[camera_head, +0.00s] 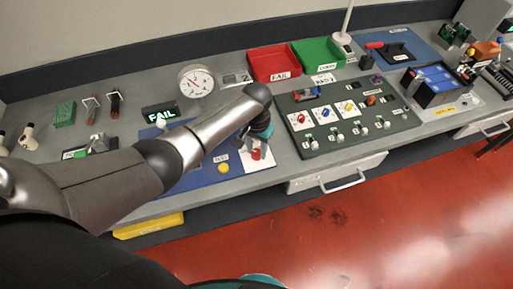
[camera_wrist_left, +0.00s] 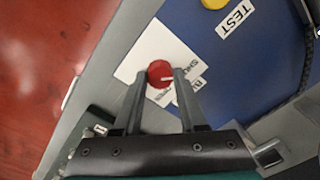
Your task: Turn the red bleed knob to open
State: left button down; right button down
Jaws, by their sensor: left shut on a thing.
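The red bleed knob (camera_head: 256,154) sits on a white plate at the right end of the blue test panel (camera_head: 205,178). In the left wrist view the round red knob (camera_wrist_left: 160,73) lies between the fingertips, with a short white pointer mark toward the right finger. My left gripper (camera_wrist_left: 161,79) is shut on the knob, one finger on each side. In the head view the left gripper (camera_head: 259,143) reaches down over the knob, and the arm hides part of the panel. The white plate (camera_wrist_left: 150,48) has printed words, partly covered by the right finger. My right gripper is not in view.
A yellow button (camera_head: 223,168) marked TEST is left of the knob. A round gauge (camera_head: 197,82) and a FAIL display (camera_head: 161,113) stand behind. Red (camera_head: 273,64) and green (camera_head: 318,53) trays are at the back. A dark green panel (camera_head: 345,118) lies to the right.

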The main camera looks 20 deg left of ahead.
pick_arm(q)
jog(key=shift+m, duration=0.4)
jog(key=m+p, duration=0.1)
jog(key=m, duration=0.2)
jog(key=m+p, duration=0.1)
jog(key=m, duration=0.3)
jog(key=shift+m, duration=0.3)
jog(key=m, duration=0.9)
jog(key=shift+m, duration=0.4)
jog(key=shift+c, duration=2.3)
grip_release()
